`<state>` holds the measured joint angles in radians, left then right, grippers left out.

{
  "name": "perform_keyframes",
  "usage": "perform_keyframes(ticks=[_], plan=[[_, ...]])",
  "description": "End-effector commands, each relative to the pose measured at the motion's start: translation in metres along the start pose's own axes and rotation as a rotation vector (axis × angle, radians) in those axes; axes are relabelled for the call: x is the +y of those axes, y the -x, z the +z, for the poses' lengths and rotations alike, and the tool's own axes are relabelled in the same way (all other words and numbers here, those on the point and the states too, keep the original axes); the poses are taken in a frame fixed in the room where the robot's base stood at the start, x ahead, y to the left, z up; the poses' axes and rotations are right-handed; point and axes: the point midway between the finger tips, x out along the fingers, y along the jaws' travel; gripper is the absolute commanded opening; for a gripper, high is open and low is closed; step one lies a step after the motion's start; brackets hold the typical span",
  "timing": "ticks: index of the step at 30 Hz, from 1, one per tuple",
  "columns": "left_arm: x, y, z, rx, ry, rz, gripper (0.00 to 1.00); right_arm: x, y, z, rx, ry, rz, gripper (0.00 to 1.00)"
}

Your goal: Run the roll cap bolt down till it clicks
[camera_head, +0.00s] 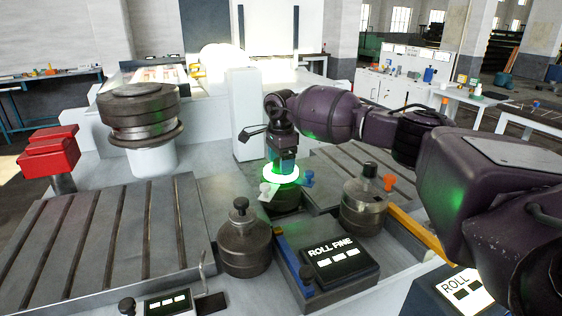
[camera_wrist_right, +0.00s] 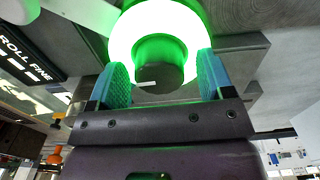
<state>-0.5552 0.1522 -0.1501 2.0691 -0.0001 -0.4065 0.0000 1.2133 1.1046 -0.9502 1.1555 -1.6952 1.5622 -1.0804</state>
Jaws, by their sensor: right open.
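A glowing white-green ring (camera_head: 281,174) sits on top of a dark round roll (camera_head: 286,199) near the middle of the bender. In the right wrist view the ring (camera_wrist_right: 125,38) surrounds a dark round bolt head (camera_wrist_right: 158,72), lit green. My right gripper (camera_head: 283,165) points down at the ring from above. In the wrist view my right gripper (camera_wrist_right: 162,75) is open, with one blue-green pad on each side of the bolt head and gaps between. I cannot tell how deep the fingertips reach. My left gripper is not in view.
Steel rolls with knobs stand at front left (camera_head: 244,238) and right (camera_head: 364,204). A ROLL FINE panel (camera_head: 339,258) lies between them. A large stacked roll (camera_head: 140,112) and red block (camera_head: 49,150) stand left.

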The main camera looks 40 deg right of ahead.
Motion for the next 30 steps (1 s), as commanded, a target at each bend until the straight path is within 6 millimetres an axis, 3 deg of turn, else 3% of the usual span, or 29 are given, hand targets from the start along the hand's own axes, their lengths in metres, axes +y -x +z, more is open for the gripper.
perform_keyframes(ticks=[7, 21, 30], plan=[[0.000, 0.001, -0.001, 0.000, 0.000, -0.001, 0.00, 0.000, 0.016, 0.000, -0.001, 0.001, -0.002, 0.74], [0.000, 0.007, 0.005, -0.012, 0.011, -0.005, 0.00, 0.000, 0.094, 0.000, -0.001, 0.000, -0.002, 0.74], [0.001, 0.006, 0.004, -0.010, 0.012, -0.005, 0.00, 0.000, 0.108, 0.000, 0.000, 0.000, 0.000, 0.74]])
